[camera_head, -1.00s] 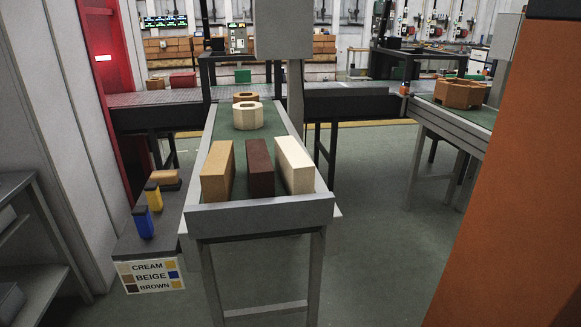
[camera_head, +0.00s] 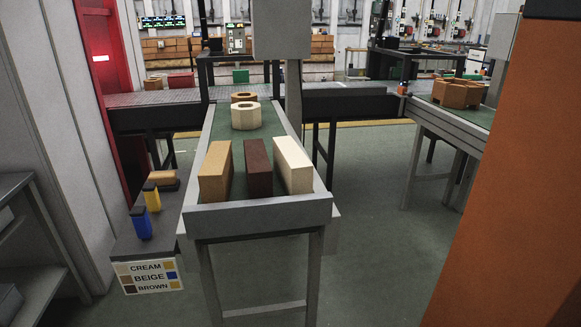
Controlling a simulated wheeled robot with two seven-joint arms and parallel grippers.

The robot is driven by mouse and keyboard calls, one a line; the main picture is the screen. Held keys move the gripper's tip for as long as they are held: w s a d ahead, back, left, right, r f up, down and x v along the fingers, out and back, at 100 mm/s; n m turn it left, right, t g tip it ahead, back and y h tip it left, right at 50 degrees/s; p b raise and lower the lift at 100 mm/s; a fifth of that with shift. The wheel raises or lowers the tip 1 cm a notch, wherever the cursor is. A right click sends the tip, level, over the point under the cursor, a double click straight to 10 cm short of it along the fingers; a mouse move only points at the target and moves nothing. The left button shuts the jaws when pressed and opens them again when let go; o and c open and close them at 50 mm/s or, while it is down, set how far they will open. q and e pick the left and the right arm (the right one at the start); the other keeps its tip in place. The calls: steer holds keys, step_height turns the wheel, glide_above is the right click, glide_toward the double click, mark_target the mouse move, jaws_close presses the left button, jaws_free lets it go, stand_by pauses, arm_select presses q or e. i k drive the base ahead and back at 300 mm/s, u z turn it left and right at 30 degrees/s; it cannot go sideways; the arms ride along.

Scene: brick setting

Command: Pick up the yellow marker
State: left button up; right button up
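A small side shelf (camera_head: 128,246) at the left of the conveyor holds the markers. A yellow marker (camera_head: 152,199) with a dark top stands upright there, just behind a blue marker (camera_head: 141,225) that has a yellow-and-dark top. Behind them a tan block with a dark base (camera_head: 163,180) lies on the shelf; I cannot tell what it is. Neither of my grippers shows in the head view.
The conveyor (camera_head: 258,216) carries a tan brick (camera_head: 215,172), a dark brown brick (camera_head: 258,168) and a cream brick (camera_head: 293,165), with ring-shaped blocks (camera_head: 246,116) behind. A colour sign (camera_head: 148,276) hangs below the shelf. A large orange surface (camera_head: 505,190) fills the right.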

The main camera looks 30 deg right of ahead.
mark_target(154, 202)
steer(key=k, duration=0.4)
steer(key=u, duration=0.8)
steer(key=i, duration=1.05)
steer(key=z, duration=0.55)
